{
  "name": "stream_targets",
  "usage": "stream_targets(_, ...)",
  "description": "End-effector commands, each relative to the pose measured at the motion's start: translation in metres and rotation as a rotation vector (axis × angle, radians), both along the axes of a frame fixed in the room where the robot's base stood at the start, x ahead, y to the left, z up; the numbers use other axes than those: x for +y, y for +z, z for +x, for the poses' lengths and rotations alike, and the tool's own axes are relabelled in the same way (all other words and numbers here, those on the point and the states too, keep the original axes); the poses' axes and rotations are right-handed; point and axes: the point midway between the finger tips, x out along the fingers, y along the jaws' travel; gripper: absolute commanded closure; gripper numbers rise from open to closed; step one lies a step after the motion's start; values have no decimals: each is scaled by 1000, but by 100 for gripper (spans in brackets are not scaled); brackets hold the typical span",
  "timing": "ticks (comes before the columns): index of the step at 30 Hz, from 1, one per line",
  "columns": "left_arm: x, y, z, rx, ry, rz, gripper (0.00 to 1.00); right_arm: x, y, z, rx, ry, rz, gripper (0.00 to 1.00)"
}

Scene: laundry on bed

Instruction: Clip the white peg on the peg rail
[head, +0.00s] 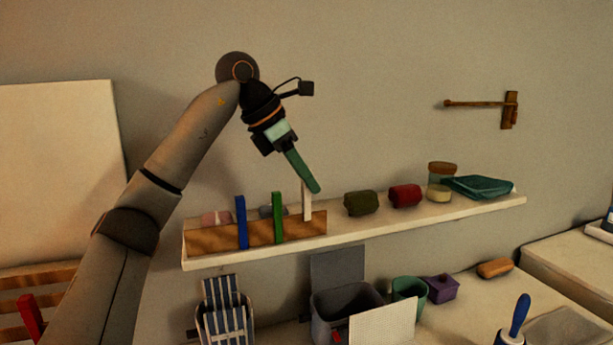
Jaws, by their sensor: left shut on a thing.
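The white peg (307,203) is upright at the right part of the peg rail, with its lower end at the rail's top edge. I cannot tell whether it touches the rail. The peg rail (300,228) is a brown wooden board along the shelf's left part. My left gripper (316,190) comes down from above with its green fingers shut on the white peg's top. A blue peg (241,222) and a green peg (278,218) stand on the rail to the left, overlapping its front. My right gripper is not in view.
A wooden wall peg (475,104) sticks out at upper right. Below are a grey bin (345,302) and a green cup (408,290).

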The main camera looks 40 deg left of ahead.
Motion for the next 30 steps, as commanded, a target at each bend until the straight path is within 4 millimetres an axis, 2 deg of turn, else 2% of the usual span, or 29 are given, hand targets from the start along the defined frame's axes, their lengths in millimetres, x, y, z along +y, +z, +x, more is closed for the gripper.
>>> stream_targets(30, 0, -26, 0, -1, 0, 0, 100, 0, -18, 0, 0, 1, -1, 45)
